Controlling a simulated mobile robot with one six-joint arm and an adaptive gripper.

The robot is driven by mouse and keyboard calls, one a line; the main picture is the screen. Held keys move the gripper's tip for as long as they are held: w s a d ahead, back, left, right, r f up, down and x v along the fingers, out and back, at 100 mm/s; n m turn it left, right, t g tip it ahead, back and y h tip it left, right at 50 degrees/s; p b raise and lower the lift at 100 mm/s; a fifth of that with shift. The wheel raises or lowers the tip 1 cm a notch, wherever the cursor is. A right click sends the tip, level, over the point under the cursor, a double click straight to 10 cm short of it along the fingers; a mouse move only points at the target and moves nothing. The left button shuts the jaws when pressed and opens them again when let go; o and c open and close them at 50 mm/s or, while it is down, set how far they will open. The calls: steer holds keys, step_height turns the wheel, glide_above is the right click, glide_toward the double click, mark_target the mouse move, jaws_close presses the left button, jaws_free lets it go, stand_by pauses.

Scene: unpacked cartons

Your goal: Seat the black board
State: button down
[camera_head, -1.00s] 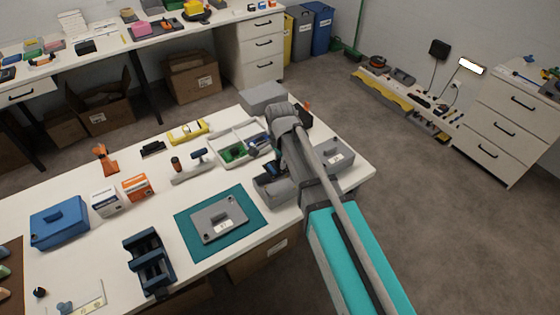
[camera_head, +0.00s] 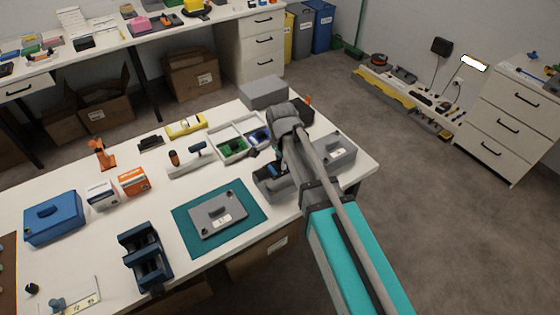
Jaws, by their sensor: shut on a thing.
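My gripper (camera_head: 279,158) is small in view and partly hidden by my own wrist. It is shut on a small dark piece, which I take to be the black board; its outline is hard to make out. The gripper is just above and behind a grey unit (camera_head: 268,186) with a dark, bluish top opening. I cannot tell whether the piece touches this unit.
A grey flat case (camera_head: 217,215) lies on a teal mat (camera_head: 188,244). A grey box (camera_head: 338,150) is right of my arm, another (camera_head: 263,92) behind.

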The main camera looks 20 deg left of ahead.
mark_target(281, 182)
steer(key=shift+f, duration=0.5)
steer(key=shift+f+b, duration=3.15)
steer(key=shift+b, duration=0.2)
steer(key=shift+c, duration=2.3)
jaws_free()
steer(key=shift+r, duration=0.1)
